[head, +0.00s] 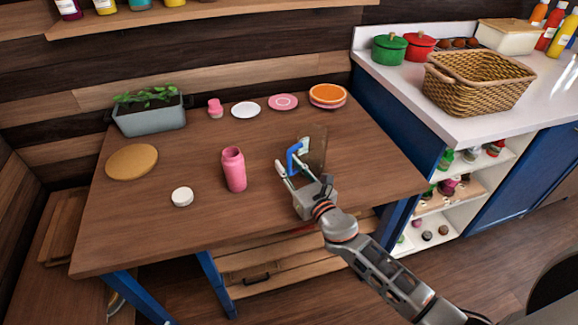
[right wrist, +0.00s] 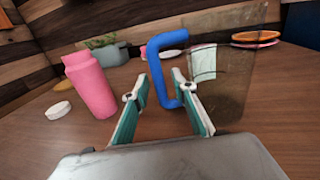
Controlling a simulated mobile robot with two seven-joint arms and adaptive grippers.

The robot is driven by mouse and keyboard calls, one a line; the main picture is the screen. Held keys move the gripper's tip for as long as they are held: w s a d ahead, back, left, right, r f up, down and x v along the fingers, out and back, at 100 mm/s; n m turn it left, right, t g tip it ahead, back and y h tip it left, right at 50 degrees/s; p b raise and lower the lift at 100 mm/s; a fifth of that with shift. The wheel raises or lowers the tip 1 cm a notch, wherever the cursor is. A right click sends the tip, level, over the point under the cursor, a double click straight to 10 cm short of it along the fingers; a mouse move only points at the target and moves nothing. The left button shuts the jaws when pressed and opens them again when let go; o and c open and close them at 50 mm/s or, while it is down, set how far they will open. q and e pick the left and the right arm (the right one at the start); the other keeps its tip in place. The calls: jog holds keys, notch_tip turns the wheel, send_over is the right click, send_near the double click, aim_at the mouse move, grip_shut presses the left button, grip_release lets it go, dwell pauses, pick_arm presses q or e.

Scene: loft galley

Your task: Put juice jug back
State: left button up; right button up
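The juice jug (head: 316,148) is a see-through, brownish jug with a blue handle (head: 291,157), standing on the wooden table (head: 215,215). In the right wrist view the jug (right wrist: 236,75) is at the right, with a pale label, and its blue handle (right wrist: 155,68) faces me. My right gripper (head: 292,168) is open at the handle. In the right wrist view its two fingers (right wrist: 157,88) are apart, with the lower handle showing between them; I cannot tell whether they touch it. My left gripper is not in view.
A pink bottle (head: 234,170) and a white lid (head: 182,197) stand left of the jug. Plates (head: 283,102), a planter (head: 152,118) and a round board (head: 132,162) lie farther back. A counter with a wicker basket (head: 480,85) and open shelves (head: 470,190) stands right.

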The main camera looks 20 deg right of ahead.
jog(key=shift+r, duration=0.1)
jog(key=shift+s+r, duration=0.1)
jog(key=v, duration=1)
jog(key=shift+s, duration=0.25)
jog(key=shift+s+d, duration=0.15)
jog(key=shift+s, duration=0.5)
